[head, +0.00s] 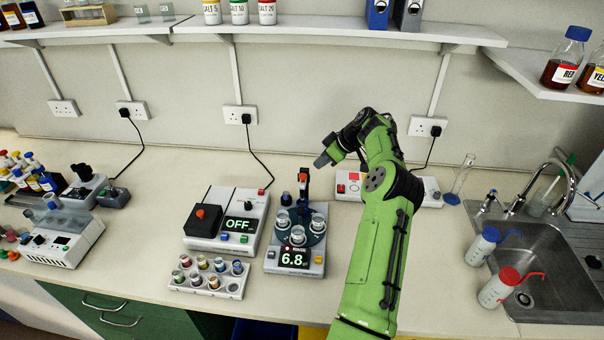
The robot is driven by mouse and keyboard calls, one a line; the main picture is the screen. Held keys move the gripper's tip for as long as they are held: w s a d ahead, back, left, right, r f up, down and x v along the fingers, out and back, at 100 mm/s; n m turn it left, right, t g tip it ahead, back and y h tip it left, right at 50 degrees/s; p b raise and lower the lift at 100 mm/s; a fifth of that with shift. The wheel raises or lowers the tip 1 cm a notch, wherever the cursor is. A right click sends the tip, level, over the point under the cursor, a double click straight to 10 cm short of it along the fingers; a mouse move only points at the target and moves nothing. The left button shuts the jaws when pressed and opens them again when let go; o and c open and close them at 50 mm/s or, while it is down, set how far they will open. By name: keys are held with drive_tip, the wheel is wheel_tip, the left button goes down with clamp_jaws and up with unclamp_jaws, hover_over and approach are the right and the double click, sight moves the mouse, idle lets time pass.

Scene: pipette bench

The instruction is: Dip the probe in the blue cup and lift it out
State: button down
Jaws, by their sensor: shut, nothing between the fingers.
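A grey meter (272,265) reading 6.8 stands at mid-bench. It carries a dark blue round holder with several clear cups (298,235), and an upright post with an orange and dark head (303,176) rises behind them. The probe cannot be told apart from this post at this size. A white rack (178,284) in front left holds several small cups; one at its right looks blue (237,268). My gripper (322,160) is shut and empty, above and right of the post head, apparently apart from it. No cup's contents are clear enough to tell a blue one on the holder.
A control box reading OFF (241,225) stands left of the meter. A white box with a red button (348,188) is behind my arm. Wash bottles (498,287) and a sink (560,285) are at right.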

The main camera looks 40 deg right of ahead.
sight(304, 175)
drive_tip(key=shift+b+x, duration=0.55)
drive_tip(key=shift+x, duration=3)
wheel_tip(304, 175, down, 5)
drive_tip(key=b, duration=0.3)
drive_tip(key=shift+r+b, duration=0.15)
drive_tip(key=shift+b, duration=0.15)
drive_tip(key=s, duration=0.1)
drive_tip(key=s+r, duration=0.1)
drive_tip(key=b, duration=0.1)
drive_tip(key=shift+s+d+r, duration=0.3)
drive_tip(key=shift+s+d, duration=0.1)
